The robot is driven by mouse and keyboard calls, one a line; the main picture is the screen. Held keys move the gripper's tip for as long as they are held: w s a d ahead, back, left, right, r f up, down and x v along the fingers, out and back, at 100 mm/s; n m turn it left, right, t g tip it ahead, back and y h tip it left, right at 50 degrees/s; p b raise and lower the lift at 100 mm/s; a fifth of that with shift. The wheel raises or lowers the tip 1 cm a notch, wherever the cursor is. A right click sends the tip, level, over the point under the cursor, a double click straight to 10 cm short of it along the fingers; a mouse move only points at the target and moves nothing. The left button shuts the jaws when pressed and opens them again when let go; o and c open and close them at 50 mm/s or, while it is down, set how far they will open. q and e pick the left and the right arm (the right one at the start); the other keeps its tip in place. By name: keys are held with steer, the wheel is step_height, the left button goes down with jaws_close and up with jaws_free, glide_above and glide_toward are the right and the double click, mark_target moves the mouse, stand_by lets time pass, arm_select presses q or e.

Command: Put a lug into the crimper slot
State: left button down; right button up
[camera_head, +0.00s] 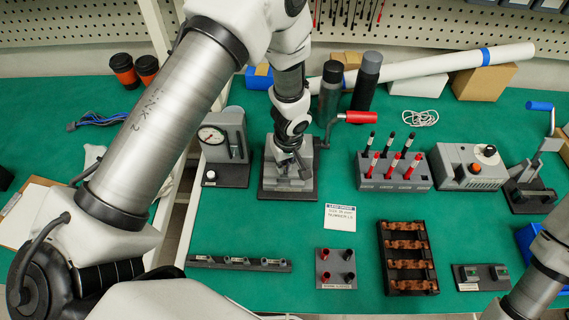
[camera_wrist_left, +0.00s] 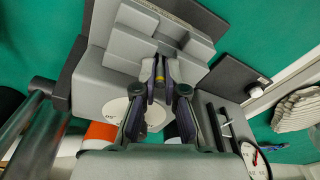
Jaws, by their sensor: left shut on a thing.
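The crimper (camera_head: 270,184) is a grey block on a dark base plate, with a red-handled lever (camera_head: 360,117) at its right. My left gripper (camera_head: 293,163) is over the crimper, coming down from above. In the left wrist view the gripper (camera_wrist_left: 160,82) is shut on a small part with a yellowish spot (camera_wrist_left: 160,76), likely the lug, mostly hidden by the fingers. The fingertips are close to the crimper's stepped grey block (camera_wrist_left: 150,45). I cannot tell whether the lug is inside the slot. My right gripper is out of view.
A gauge device (camera_head: 224,150) stands close left of the crimper. To the right are a rack of red and black tools (camera_head: 392,180) and a grey box with a knob (camera_head: 468,165). A dark tray of copper parts (camera_head: 408,292) lies in front.

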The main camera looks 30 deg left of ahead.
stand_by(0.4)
arm_select(q)
steer(key=c, duration=1.2)
jaws_free()
steer(key=shift+r, duration=0.1)
steer(key=shift+r+p, duration=0.85)
steer(key=shift+r, duration=0.55)
step_height(320, 180, up, 10)
steer(key=p, duration=0.7)
steer(key=shift+r, duration=0.1)
